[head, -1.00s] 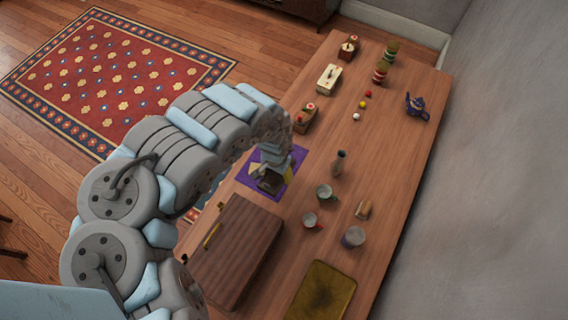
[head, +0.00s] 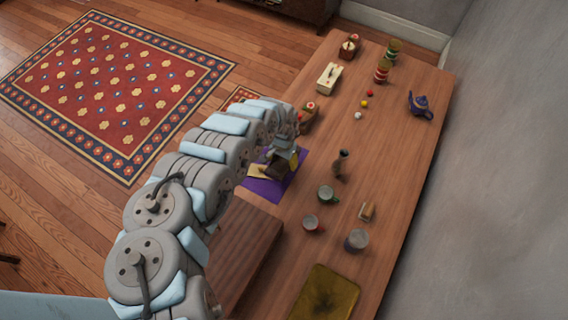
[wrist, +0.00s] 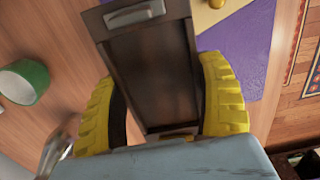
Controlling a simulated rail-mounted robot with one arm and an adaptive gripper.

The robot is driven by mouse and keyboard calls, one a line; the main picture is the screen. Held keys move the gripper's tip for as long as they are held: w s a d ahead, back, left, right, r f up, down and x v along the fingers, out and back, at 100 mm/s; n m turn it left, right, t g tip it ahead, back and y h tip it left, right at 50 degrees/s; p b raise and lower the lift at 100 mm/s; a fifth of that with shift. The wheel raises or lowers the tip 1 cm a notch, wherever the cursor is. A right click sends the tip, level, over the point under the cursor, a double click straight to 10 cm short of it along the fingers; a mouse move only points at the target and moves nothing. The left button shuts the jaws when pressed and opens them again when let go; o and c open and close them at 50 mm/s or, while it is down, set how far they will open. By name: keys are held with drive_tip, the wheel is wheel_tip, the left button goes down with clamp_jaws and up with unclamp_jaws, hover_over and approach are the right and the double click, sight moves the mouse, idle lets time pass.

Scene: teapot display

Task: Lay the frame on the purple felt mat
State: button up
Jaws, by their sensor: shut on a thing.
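The frame (wrist: 150,75) is a dark brown rectangular piece with a grey handle-like bar at its far end in the wrist view. My gripper (wrist: 160,110) has its yellow fingers closed on the frame's two sides. In the head view the frame (head: 277,168) is a small dark shape under my gripper (head: 284,160), over the purple felt mat (head: 266,192). The mat also shows right of the frame in the wrist view (wrist: 240,50). I cannot tell whether the frame touches the mat. My arm hides part of the mat.
A pale piece (head: 257,170) with a gold knob in the wrist view (wrist: 217,3) lies on the mat. A dark vase (head: 342,163), a green mug (head: 326,194) and a red-handled mug (head: 311,223) stand to the right. A brown case (head: 245,245) lies nearer.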

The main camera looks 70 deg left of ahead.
sight(284, 162)
drive_tip(key=shift+w+a+f, duration=0.35)
drive_tip(key=shift+w+f, duration=0.2)
drive_tip(key=shift+a+f, duration=0.1)
drive_tip(key=shift+f, duration=0.05)
drive_tip(key=shift+f+b, duration=0.15)
drive_tip(key=shift+b, duration=0.15)
drive_tip(key=shift+w+a+f, duration=0.1)
drive_tip(key=shift+a+f, duration=0.15)
drive_tip(key=shift+f, duration=0.15)
drive_tip(key=shift+d+f+b, duration=0.15)
drive_tip(key=shift+f+b, duration=0.25)
drive_tip(key=shift+f, duration=0.85)
